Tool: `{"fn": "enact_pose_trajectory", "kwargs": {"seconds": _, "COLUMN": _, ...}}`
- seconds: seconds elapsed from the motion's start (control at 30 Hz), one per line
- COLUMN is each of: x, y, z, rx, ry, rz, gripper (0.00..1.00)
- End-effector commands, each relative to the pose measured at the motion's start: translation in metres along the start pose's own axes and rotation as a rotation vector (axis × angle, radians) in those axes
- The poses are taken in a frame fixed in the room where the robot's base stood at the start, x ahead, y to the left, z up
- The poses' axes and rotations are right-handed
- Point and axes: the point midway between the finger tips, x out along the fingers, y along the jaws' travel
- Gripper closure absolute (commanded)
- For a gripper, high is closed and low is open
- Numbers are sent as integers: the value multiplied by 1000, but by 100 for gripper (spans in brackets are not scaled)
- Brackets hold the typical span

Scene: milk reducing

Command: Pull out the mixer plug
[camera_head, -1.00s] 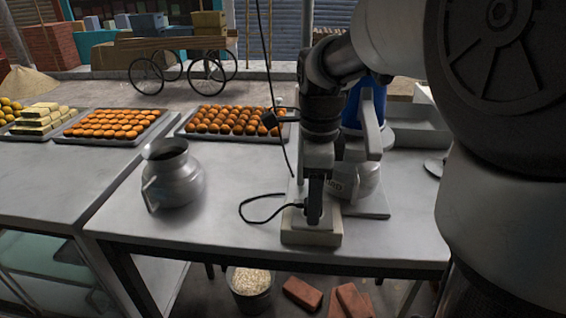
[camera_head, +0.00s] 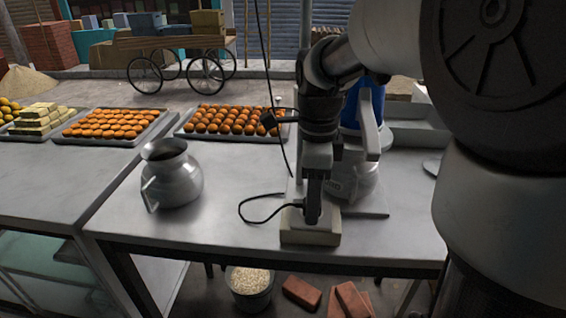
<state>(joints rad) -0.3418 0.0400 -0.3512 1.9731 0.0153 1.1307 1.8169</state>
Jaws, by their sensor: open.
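The plug's black cord (camera_head: 262,219) loops on the table and runs into the top of a pale socket block (camera_head: 310,236) near the front edge. The plug itself is mostly hidden by my gripper. My gripper (camera_head: 312,218) points down right over the block, at the cord's end, and is open. I cannot tell whether its fingers touch the plug.
A metal pitcher (camera_head: 172,178) stands to the left on the table. Trays of orange sweets (camera_head: 112,127) lie at the back.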

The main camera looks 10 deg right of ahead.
Motion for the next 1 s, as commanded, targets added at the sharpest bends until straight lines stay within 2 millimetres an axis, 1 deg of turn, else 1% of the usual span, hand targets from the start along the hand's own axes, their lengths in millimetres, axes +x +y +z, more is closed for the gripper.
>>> {"fn": "enact_pose_trajectory", "kwargs": {"seconds": 0.37, "x": 0, "y": 0, "z": 0, "rx": 0, "ry": 0, "rz": 0, "gripper": 52}}
{"fn": "enact_pose_trajectory", "kwargs": {"seconds": 0.4, "x": 0, "y": 0, "z": 0, "rx": 0, "ry": 0, "rz": 0, "gripper": 53}}
{"fn": "enact_pose_trajectory", "kwargs": {"seconds": 0.57, "x": 0, "y": 0, "z": 0, "rx": 0, "ry": 0, "rz": 0, "gripper": 80}}
{"fn": "enact_pose_trajectory", "kwargs": {"seconds": 0.6, "x": 0, "y": 0, "z": 0, "rx": 0, "ry": 0, "rz": 0, "gripper": 87}}
{"fn": "enact_pose_trajectory", "kwargs": {"seconds": 0.67, "x": 0, "y": 0, "z": 0, "rx": 0, "ry": 0, "rz": 0, "gripper": 97}}
{"fn": "enact_pose_trajectory", "kwargs": {"seconds": 0.7, "x": 0, "y": 0, "z": 0, "rx": 0, "ry": 0, "rz": 0, "gripper": 100}}
{"fn": "enact_pose_trajectory", "kwargs": {"seconds": 0.87, "x": -1, "y": 0, "z": 0, "rx": 0, "ry": 0, "rz": 0, "gripper": 100}}
{"fn": "enact_pose_trajectory", "kwargs": {"seconds": 1.0, "x": -6, "y": 0, "z": 0, "rx": 0, "ry": 0, "rz": 0, "gripper": 100}}
